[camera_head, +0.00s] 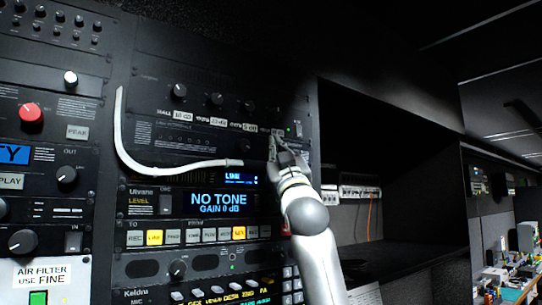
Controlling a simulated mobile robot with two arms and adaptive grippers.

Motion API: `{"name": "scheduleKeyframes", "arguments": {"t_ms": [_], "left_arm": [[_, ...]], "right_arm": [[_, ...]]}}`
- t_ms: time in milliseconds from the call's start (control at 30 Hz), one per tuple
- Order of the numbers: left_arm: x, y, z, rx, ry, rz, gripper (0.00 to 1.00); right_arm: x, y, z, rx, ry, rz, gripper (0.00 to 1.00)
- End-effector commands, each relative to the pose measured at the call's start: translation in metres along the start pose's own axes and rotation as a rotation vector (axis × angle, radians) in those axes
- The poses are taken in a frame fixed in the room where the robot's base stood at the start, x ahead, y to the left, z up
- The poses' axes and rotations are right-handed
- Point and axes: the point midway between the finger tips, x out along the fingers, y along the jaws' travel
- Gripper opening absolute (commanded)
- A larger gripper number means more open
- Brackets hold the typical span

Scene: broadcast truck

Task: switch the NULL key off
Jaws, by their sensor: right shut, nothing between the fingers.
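My right gripper (279,142) is shut and empty. It is at the right end of the dark upper rack panel (215,110), with its fingertips at or just in front of the panel face. A small pale key (299,129) and a small green light (288,132) are just right of the fingertips. I cannot read the word NULL on any key, and the fingers hide part of the panel there. I cannot tell whether the fingertips touch it. My left gripper is not in view.
A white cable (150,158) hangs in a curve across the panel's left and lower part. Below is a lit NO TONE display (219,202) above a row of keys (198,236). A red knob (31,113) is at left. A dark open bay (390,135) is at right.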

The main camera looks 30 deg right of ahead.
Motion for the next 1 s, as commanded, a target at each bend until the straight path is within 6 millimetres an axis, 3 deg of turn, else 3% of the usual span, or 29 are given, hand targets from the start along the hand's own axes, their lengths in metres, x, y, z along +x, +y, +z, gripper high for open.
{"name": "scheduleKeyframes", "arguments": {"t_ms": [467,1000], "left_arm": [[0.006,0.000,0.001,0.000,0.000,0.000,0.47],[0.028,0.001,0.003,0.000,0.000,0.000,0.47]], "right_arm": [[-0.007,0.005,-0.004,-0.001,0.002,0.001,0.00],[-0.039,0.028,-0.028,-0.001,0.002,0.001,0.00]]}}
